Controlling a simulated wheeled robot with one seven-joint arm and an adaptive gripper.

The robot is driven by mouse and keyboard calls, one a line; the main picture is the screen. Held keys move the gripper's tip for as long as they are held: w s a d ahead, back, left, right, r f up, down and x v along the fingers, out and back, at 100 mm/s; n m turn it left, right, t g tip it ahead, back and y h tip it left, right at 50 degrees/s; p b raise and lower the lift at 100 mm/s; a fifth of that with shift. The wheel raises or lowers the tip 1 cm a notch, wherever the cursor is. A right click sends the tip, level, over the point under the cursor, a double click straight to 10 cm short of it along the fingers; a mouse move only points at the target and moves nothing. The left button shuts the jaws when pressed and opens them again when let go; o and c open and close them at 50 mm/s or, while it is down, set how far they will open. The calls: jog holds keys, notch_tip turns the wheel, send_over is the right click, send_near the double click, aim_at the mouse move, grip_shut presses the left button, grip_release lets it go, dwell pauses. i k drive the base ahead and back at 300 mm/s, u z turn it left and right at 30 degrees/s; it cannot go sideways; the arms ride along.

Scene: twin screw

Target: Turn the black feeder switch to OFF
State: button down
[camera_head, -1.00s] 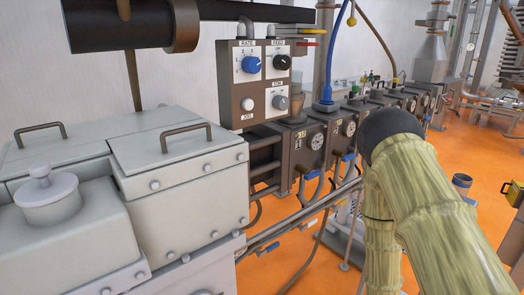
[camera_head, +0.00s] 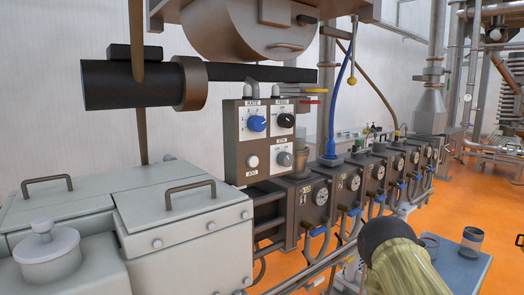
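The black feeder switch (camera_head: 285,120) is a round knob at the upper right of a brown control box (camera_head: 236,176). Its white plate has small lettering above that seems to read FEED. Its pointer direction is too small to tell for certain. A blue knob (camera_head: 257,123) under a RATE label sits to its left. A grey knob (camera_head: 285,159) is below it, and a white button (camera_head: 252,161) is at the lower left. My gripper is not in view. Part of my arm (camera_head: 400,262), pale green-yellow with a black rounded end, shows at the lower right, away from the box.
A pale grey machine housing with handles (camera_head: 190,225) fills the lower left, beside the box. A dark pipe (camera_head: 130,84) runs above it. A row of dark barrel modules with gauges (camera_head: 310,212) recedes rightward. A blue-topped table (camera_head: 455,262) stands lower right. Orange floor is open beyond.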

aim_at(284, 120)
jog(key=u, duration=0.05)
jog(key=k, duration=0.5)
jog(key=z, duration=1)
jog(key=i, duration=0.75)
jog(key=u, duration=1.05)
